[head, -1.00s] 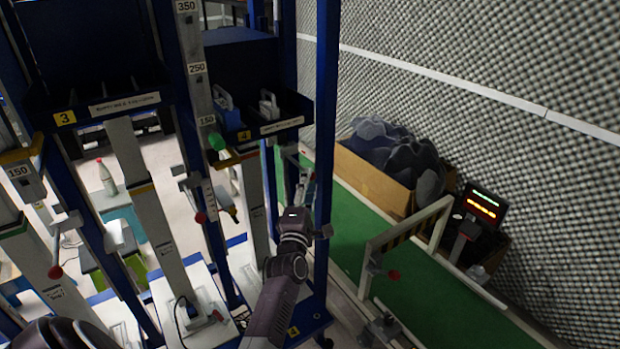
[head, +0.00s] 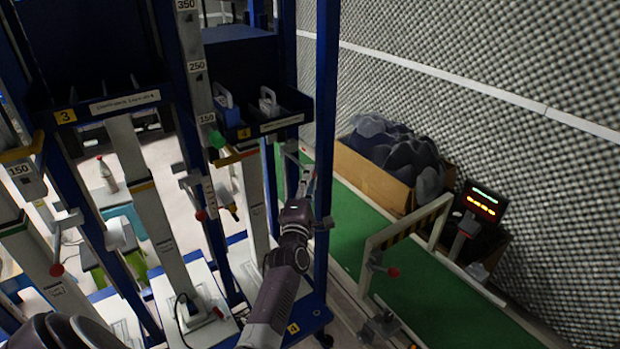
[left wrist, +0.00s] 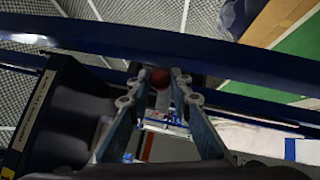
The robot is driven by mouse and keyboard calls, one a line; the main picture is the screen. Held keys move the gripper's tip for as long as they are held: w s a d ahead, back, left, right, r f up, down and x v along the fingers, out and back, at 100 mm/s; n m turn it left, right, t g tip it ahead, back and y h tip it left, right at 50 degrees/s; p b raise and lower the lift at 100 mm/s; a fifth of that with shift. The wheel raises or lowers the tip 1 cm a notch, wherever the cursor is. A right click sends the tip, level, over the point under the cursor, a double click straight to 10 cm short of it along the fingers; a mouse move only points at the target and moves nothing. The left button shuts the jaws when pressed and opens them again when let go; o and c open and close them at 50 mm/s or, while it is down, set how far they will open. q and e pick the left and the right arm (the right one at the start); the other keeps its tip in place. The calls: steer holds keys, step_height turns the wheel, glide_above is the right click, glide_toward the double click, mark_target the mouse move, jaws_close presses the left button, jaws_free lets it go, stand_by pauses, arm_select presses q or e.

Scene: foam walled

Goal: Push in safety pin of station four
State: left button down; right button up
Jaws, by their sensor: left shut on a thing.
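My left gripper (head: 305,172) is raised beside the station's right blue post (head: 324,150), at about the height just below the bin. In the left wrist view a red ball knob (left wrist: 160,77), which looks like the safety pin's end, sits between the tips of my left gripper (left wrist: 158,84). The fingers are closed on it. The pin's shaft is hidden, so how far in it sits cannot be told. My right gripper does not show.
Another red knob (head: 201,216) is on the post to the left. A green conveyor (head: 430,290) with a white gate (head: 405,235) runs on the right. A cardboard box (head: 375,178) of dark pieces and a lit display (head: 483,202) stand by the foam wall.

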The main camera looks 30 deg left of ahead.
mark_target(294, 160)
arm_select(q)
steer(key=shift+w+a+f, duration=0.1)
steer(key=shift+a, duration=0.05)
steer(key=w+a+b, duration=0.1)
steer(key=a, duration=0.1)
steer(key=w+a+b, duration=0.1)
steer(key=a+b, duration=0.1)
steer(key=a, duration=0.1)
steer(key=w+a+b, duration=0.1)
steer(key=a+b, duration=0.1)
steer(key=a, duration=0.1)
steer(key=shift+r, duration=0.25)
